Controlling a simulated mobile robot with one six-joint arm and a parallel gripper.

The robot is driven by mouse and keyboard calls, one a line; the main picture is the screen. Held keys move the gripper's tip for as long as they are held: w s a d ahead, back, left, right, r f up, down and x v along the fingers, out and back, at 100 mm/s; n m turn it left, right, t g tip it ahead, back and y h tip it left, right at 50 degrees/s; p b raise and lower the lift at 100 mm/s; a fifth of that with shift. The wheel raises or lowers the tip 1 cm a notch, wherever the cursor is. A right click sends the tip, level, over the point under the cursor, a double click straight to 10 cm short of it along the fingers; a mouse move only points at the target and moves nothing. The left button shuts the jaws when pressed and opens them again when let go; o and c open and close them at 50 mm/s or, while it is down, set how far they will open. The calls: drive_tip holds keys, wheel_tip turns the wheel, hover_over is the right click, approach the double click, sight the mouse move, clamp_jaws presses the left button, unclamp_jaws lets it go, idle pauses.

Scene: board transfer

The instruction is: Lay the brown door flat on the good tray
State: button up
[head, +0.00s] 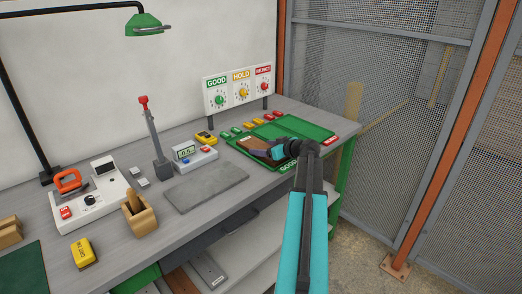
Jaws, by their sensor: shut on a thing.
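The brown door (250,145) is a small flat brown panel at the near left part of the green trays. It looks about level, over or on the tray with the GOOD label (288,167). I cannot tell whether it touches the tray floor. My gripper (267,153) is shut on the brown door at its right side. My wrist and arm hide the right part of the good tray and part of the door.
Another green tray (306,129) with a red label lies behind and right. Green and yellow blocks line the trays' far left side. A GOOD, HOLD, REJECT sign (239,90) stands behind. A grey mat (206,188) and a meter (194,156) are to the left.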

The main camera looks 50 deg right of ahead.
drive_tip(key=shift+s, duration=0.5)
drive_tip(key=shift+s+a+f+b, duration=0.1)
drive_tip(key=shift+s+f+b, duration=0.2)
drive_tip(key=shift+s+b, duration=0.7)
drive_tip(key=shift+b, duration=0.1)
drive_tip(key=shift+s+r, duration=0.2)
drive_tip(key=shift+s, duration=0.4)
drive_tip(key=shift+s+a+f+b, duration=0.1)
drive_tip(key=shift+s+f+b, duration=0.1)
drive_tip(key=shift+s+b, duration=0.7)
drive_tip(key=shift+s+r+b, duration=0.2)
drive_tip(key=shift+s+b, duration=0.15)
drive_tip(key=shift+s, duration=0.25)
